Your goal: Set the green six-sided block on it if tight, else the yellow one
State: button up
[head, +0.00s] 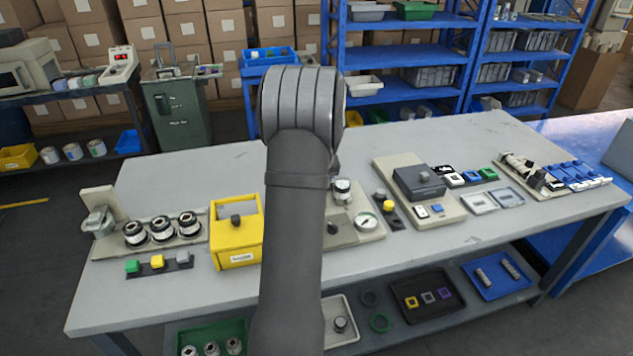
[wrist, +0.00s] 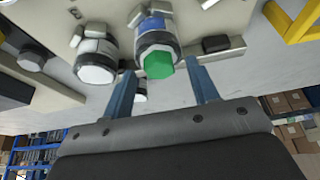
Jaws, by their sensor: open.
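In the wrist view a green six-sided block (wrist: 158,66) shows at the near end of a blue, white and black cylinder (wrist: 155,27). It looks set against that end; whether it touches is hard to tell. My gripper (wrist: 161,73) is open, its two blue fingers on either side of the block with gaps. In the head view my arm hides the gripper and this block. A dark strip at the left front holds a green block (head: 133,266), a yellow block (head: 157,262) and a grey one. Another yellow block (head: 389,206) sits on a dark holder right of the gauge.
A yellow box (head: 236,235) stands left of my arm. Black-and-white rolls (head: 162,229) stand farther left. A dark grey box (head: 420,182) stands right. The table's front strip is mostly bare.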

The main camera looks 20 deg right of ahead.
jog(key=v, duration=1.7)
jog(key=shift+r, duration=0.25)
jog(key=x, duration=1.7)
jog(key=shift+f, duration=0.35)
jog(key=shift+r, duration=0.55)
